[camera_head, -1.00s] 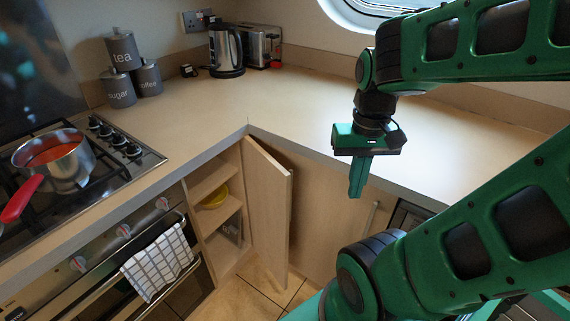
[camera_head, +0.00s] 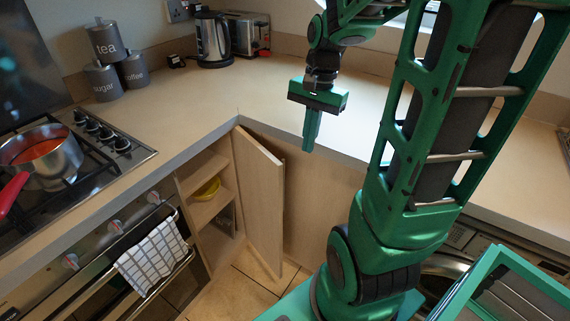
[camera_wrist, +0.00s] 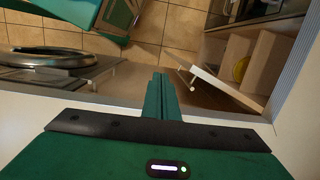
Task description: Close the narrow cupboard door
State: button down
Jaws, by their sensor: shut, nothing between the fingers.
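The narrow cupboard door (camera_head: 260,198) is pale wood and stands open, swung out from the corner below the counter. The cupboard's open shelves (camera_head: 208,206) show to the left of it, with a yellow bowl on one. My gripper (camera_head: 310,146) points down with its fingers together and empty, in front of the counter edge, right of the door and apart from it. In the wrist view, my gripper (camera_wrist: 160,78) points toward the floor, and the door (camera_wrist: 222,88) shows to its right, seen from its top edge, with a pale handle near its end.
The counter edge (camera_head: 340,157) runs close by my gripper. The oven with a checked towel (camera_head: 152,257) is left of the cupboard. A washing machine (camera_head: 445,270) is at the right. Tiled floor (camera_head: 262,285) lies below the door.

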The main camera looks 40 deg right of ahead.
jog(key=w+d+f+m+y, duration=0.1)
jog(key=w+f+m, duration=0.25)
jog(key=w, duration=0.35)
jog(key=x, duration=0.9)
jog(key=shift+a, duration=0.2)
jog(key=shift+w+d+m, duration=0.1)
jog(key=shift+w+m, duration=0.05)
jog(key=shift+m, duration=0.1)
